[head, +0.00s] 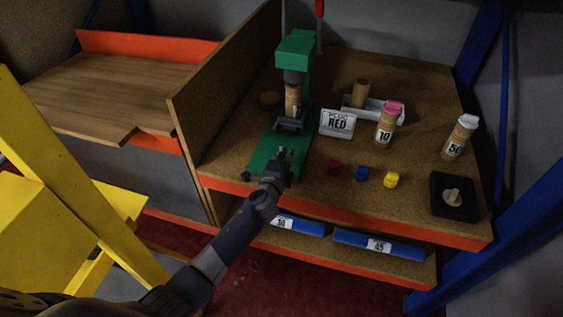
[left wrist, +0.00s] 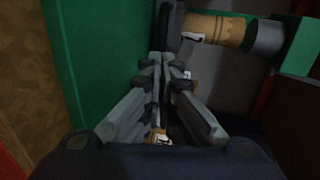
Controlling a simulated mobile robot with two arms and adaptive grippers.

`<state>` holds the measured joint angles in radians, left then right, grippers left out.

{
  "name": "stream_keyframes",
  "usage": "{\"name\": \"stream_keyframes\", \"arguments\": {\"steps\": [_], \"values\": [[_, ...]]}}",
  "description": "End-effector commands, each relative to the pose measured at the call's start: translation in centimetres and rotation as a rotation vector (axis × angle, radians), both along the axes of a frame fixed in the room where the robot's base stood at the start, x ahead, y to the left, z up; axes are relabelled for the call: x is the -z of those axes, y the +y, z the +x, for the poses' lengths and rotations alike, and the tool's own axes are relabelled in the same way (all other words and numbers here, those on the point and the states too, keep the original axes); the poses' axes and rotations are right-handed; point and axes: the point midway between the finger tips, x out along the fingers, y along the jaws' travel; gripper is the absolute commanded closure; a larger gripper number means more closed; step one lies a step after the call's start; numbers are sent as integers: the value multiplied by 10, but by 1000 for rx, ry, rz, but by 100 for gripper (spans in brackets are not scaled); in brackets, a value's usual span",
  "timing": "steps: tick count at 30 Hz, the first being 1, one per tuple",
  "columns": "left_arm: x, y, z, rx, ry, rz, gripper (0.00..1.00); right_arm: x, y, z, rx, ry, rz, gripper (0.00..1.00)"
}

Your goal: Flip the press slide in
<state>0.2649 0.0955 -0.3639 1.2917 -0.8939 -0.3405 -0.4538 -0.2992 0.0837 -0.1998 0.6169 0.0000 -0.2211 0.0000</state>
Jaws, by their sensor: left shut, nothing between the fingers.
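The green press (head: 297,47) stands on the workbench with its ram pointing down. A cork-coloured tube (head: 292,99) stands upright under the ram; it also shows in the left wrist view (left wrist: 215,30). A grey bracket-like part, which looks like the press slide (head: 288,125), sits at the tube's foot on the green base (head: 262,152). My left gripper (head: 286,155) is shut and empty over the front of the base, just in front of the slide. In the left wrist view its fingertips (left wrist: 165,60) are together near a dark part; whether they touch it I cannot tell. My right gripper is not in view.
A "PLUG RED" sign (head: 338,123) stands right of the press. Tubes with a pink cap (head: 393,107) and a white cap (head: 468,121) stand further right. Red, blue and yellow (head: 391,180) plugs lie near the front edge. A wooden partition (head: 222,85) is on the left.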

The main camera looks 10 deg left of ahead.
Motion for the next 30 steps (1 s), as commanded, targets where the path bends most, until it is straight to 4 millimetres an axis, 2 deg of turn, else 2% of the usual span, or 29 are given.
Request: {"name": "stream_keyframes", "arguments": {"steps": [3, 5, 12, 18, 30], "values": [[-4, 0, -19, 1, 0, 0, 100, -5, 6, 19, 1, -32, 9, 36], [-6, 0, -27, 0, 1, 0, 100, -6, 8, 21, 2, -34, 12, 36], [-10, 1, -46, 0, 1, 0, 100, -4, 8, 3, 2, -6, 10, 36], [-11, 0, -49, 0, 1, 0, 100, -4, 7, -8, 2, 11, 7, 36], [-11, 1, -48, -1, 1, -1, 100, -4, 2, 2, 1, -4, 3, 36]]}}
